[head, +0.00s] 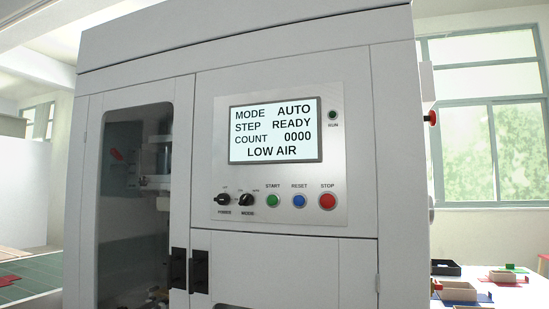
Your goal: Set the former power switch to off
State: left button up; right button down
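The box former (310,60) is a tall light-grey cabinet filling the middle of the head view. Its control panel (225,175) is on the front. The power switch (223,200) is a black rotary knob at the panel's lower left, labelled POWER below. The marks above the knob are too small to read surely, so I cannot tell its setting. The screen (275,131) is lit and reads MODE AUTO, STEP READY, COUNT 0000, LOW AIR. Neither of my grippers shows in this view.
Right of the power switch are the mode knob (246,200), green start button (273,201), blue reset button (299,201) and red stop button (327,202). A windowed door (125,200) with black handles is left. A table with small trays (457,290) stands at right.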

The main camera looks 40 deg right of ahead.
aim_at(222, 198)
jog(key=z, duration=0.75)
jog(key=k, duration=0.1)
jog(key=u, duration=0.05)
